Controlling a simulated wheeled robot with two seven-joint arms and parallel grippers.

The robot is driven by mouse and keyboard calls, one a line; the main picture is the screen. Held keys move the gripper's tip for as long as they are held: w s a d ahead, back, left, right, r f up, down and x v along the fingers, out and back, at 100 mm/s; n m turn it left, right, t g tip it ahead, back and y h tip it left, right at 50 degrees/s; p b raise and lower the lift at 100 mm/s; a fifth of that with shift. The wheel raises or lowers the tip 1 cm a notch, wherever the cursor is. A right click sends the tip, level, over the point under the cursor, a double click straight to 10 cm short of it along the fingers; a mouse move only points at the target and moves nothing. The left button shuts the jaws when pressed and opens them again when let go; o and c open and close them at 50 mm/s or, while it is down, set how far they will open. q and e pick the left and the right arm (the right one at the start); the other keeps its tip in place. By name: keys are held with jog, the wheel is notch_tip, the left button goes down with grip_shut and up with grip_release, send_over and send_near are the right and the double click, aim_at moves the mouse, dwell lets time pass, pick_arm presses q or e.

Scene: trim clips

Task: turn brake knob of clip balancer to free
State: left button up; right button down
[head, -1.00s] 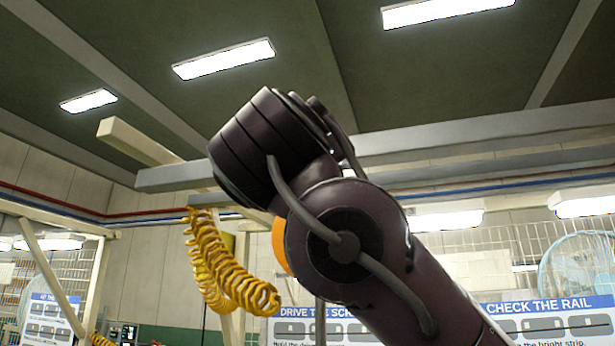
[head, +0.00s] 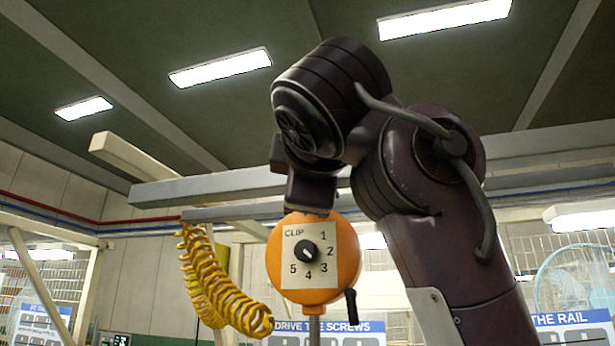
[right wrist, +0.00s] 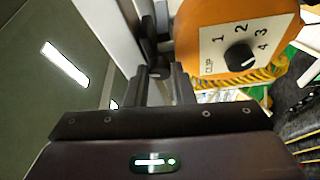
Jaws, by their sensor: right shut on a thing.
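The clip balancer (head: 345,262) is a round orange housing hanging in the middle of the head view. Its pale face plate says CLIP, with numbers 1 to 5 around a black dial (head: 306,251). In the right wrist view the balancer (right wrist: 190,30) is at the upper right. My right gripper (head: 311,208) reaches over the top of the balancer from behind. In the right wrist view its fingers (right wrist: 164,80) are shut on a small dark part at the balancer's top edge, apparently the brake knob (right wrist: 149,48). The knob's marking is not readable. My left gripper is out of view.
A yellow coiled hose (head: 208,275) hangs just left of the balancer. A black handle (head: 351,306) hangs at its lower right. Pale overhead beams (head: 215,187) run behind it. Instruction boards (head: 330,335) stand low behind.

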jog(key=shift+r+n+g+p, duration=0.15)
jog(key=shift+n+g+p, duration=0.4)
jog(key=shift+n, duration=0.95)
jog(key=c, duration=1.2)
grip_release()
jog(key=shift+c, duration=0.2)
jog(key=shift+w, duration=0.15)
